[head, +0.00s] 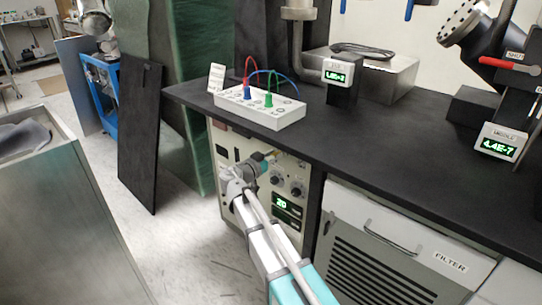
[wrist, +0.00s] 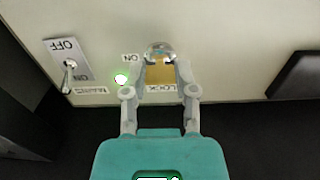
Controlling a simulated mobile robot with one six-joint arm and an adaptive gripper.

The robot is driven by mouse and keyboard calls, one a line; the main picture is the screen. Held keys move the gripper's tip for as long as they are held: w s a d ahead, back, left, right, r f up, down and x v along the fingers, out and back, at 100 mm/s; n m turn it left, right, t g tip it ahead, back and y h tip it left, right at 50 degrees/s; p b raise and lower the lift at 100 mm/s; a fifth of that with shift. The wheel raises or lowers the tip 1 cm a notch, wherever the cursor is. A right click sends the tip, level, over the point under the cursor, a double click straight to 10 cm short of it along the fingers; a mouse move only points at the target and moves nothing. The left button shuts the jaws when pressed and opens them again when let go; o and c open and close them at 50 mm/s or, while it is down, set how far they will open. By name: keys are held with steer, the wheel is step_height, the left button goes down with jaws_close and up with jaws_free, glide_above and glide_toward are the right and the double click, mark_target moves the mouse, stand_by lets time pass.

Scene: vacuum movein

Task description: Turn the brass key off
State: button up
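The brass key (wrist: 160,74) shows as a brass-coloured piece in the wrist view, below a shiny round lock fitting (wrist: 160,50) on the cream panel. A partly covered LOCK label lies beside it. My gripper (wrist: 163,66) has its fingertips apart, one on each side of the brass piece. I cannot tell whether they press on it. In the head view my gripper (head: 260,162) is at the upper part of the cream instrument panel (head: 228,150) under the bench, and the fingers largely hide the key.
A MAINS toggle switch (wrist: 70,65) and a lit green lamp (wrist: 121,79) sit beside the lock. Two dark knobs (head: 287,184) and a green display (head: 287,205) are on the same panel. The black bench top (head: 345,145) overhangs it, carrying a white box (head: 262,112) with cables.

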jaws_close()
steer(key=shift+a, duration=0.3)
steer(key=shift+d, duration=0.1)
steer(key=shift+w+n, duration=0.1)
steer(key=shift+n, duration=0.3)
steer(key=shift+d+n, duration=0.1)
steer(key=shift+n, duration=0.4)
steer(key=n, duration=0.6)
steer(key=shift+n, duration=0.4)
steer(key=n, duration=0.9)
steer(key=shift+n, duration=0.3)
